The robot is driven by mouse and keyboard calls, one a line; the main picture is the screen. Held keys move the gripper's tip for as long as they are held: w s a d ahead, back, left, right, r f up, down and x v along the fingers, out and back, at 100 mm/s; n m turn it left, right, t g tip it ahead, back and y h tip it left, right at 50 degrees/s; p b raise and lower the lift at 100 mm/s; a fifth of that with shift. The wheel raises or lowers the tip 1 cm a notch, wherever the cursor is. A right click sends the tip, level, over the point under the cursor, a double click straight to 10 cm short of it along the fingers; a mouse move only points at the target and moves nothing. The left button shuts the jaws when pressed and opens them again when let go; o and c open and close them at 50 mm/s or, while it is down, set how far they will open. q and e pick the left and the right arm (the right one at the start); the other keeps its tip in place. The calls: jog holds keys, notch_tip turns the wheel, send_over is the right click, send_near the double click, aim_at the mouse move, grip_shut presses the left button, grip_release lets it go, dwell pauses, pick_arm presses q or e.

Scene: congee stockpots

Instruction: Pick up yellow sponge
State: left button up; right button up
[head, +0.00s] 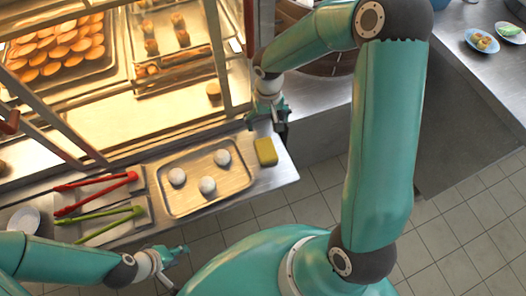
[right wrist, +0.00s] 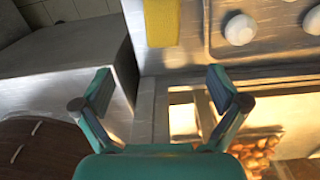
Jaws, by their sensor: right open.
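The yellow sponge (head: 266,151) lies on the steel counter near its right end, beside the tray of white balls. In the right wrist view the sponge (right wrist: 161,22) is at the top middle, beyond the fingertips and partly cut off by the frame edge. My right gripper (head: 279,122) is over the counter close to the sponge, on its far side in the head view. In the right wrist view this gripper (right wrist: 160,83) is open, with nothing between its fingers. My left gripper (head: 172,258) is at the lower left, in front of the counter and away from the sponge; its finger opening is unclear.
A metal tray (head: 245,184) with three white balls (head: 207,185) sits left of the sponge. Red tongs (head: 95,188) and green tongs (head: 110,225) lie further left. A lit glass case (head: 190,113) with pastries stands behind. Small plates (head: 482,41) rest on the far right counter.

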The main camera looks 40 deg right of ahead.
send_over(266, 148)
notch_tip(266, 148, down, 10)
jog(key=shift+d+r, duration=0.1)
jog(key=shift+a+f, duration=0.2)
jog(key=shift+f, duration=2.85)
jog(key=c, duration=1.2)
